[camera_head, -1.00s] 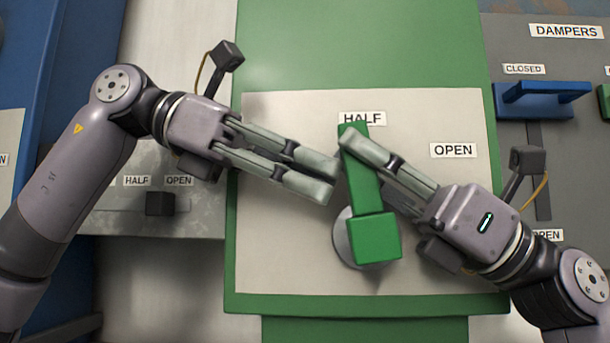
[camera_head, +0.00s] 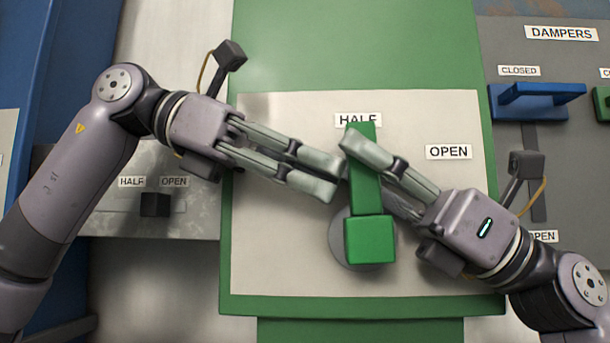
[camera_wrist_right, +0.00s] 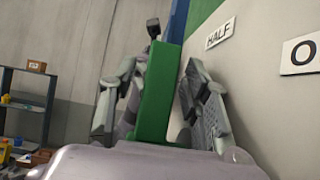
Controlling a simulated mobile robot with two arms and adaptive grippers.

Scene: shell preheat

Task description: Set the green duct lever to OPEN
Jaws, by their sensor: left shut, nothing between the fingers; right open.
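The green duct lever (camera_head: 366,195) is a bar rising from a square block over a round grey disc (camera_head: 336,240) on a pale panel. It points almost straight up, its top end just under the HALF label (camera_head: 346,120). The OPEN label (camera_head: 448,152) is to the right. My right gripper (camera_head: 367,172) is open, one finger crossing in front of the bar. In the right wrist view, the bar (camera_wrist_right: 158,95) stands between its fingers. My left gripper (camera_head: 332,173) is shut and empty, its tips close beside the bar's left side; contact is unclear.
A blue handle (camera_head: 540,98) is on the DAMPERS panel (camera_head: 560,34) at right. A small black slider (camera_head: 155,204) sits on a grey plate at left. The right wrist view shows a shelf (camera_wrist_right: 28,100) with boxes at left.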

